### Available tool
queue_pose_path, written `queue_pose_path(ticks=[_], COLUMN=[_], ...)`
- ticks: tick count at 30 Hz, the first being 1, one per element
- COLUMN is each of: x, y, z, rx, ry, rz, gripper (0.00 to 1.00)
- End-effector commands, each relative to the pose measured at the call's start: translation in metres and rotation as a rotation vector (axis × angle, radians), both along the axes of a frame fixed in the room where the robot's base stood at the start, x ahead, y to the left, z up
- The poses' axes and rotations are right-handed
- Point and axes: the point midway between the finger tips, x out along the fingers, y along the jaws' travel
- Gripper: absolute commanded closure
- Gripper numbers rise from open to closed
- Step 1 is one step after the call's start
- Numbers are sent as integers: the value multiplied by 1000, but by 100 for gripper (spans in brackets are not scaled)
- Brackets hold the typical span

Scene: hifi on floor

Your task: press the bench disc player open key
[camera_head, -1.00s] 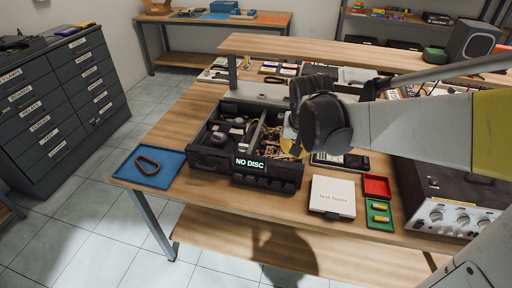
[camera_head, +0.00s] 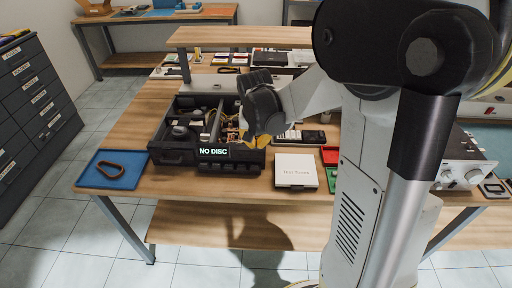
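The bench disc player (camera_head: 172,157) is an open black chassis on the wooden workbench, with its inner parts exposed. A lit display (camera_head: 213,152) on its front reads "NO DISC". A dark row of what look like keys (camera_head: 215,167) runs below the display; I cannot tell which is the open key. My gripper (camera_head: 250,139) is over the right front part of the player, right of the display, with yellow at its tip. The dark wrist hides the fingers, so I cannot see their opening or whether they touch the player.
A blue tray (camera_head: 92,181) with a brown ring-shaped part lies left of the player. A white box (camera_head: 296,171) and a red tray (camera_head: 329,154) lie to the right, near my arm. A raised shelf (camera_head: 240,37) spans the bench behind. A silver-fronted unit (camera_head: 462,174) stands farther right.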

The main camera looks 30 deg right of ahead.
Motion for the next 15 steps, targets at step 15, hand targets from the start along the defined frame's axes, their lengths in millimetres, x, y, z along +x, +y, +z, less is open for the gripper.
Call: queue_pose_path(ticks=[15], x=[17], y=[-12], z=[-100], rx=[0], ry=[0], rz=[-1], gripper=[100])
